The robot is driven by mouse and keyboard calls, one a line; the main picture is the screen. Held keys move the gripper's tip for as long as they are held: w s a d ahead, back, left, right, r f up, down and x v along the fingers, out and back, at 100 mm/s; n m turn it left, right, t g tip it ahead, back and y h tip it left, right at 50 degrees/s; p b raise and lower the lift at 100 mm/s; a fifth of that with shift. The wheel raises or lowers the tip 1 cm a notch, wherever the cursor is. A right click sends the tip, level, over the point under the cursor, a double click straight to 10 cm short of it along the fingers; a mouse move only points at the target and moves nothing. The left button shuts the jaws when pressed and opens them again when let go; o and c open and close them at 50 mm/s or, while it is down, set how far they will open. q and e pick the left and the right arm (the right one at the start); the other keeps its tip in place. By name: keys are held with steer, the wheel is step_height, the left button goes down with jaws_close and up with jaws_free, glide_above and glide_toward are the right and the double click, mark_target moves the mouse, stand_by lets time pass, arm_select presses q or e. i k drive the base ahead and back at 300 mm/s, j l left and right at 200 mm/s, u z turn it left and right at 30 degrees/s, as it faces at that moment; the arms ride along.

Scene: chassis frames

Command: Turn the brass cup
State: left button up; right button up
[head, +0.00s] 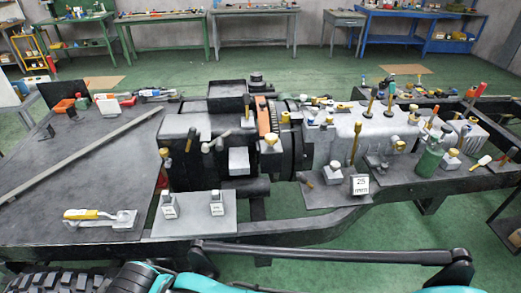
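Several small brass-coloured parts show on the machine, and I cannot tell for sure which is the brass cup. One short brass-coloured cap (271,139) sits low at the middle, just right of a light grey block. Another brass-coloured cap (285,117) sits above and to its right, by the dark round flange. More brass-coloured tops stand on the grey housing (345,130) to the right. The parts are too small to show how each one is turned. Neither of my grippers is in view.
A dark gearbox block (195,135) fills the middle of the black frame. A long grey bar (85,155) lies on the left plate. The left plate is mostly clear.

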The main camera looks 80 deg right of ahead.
mark_target(164, 152)
steer(key=z, duration=2.25)
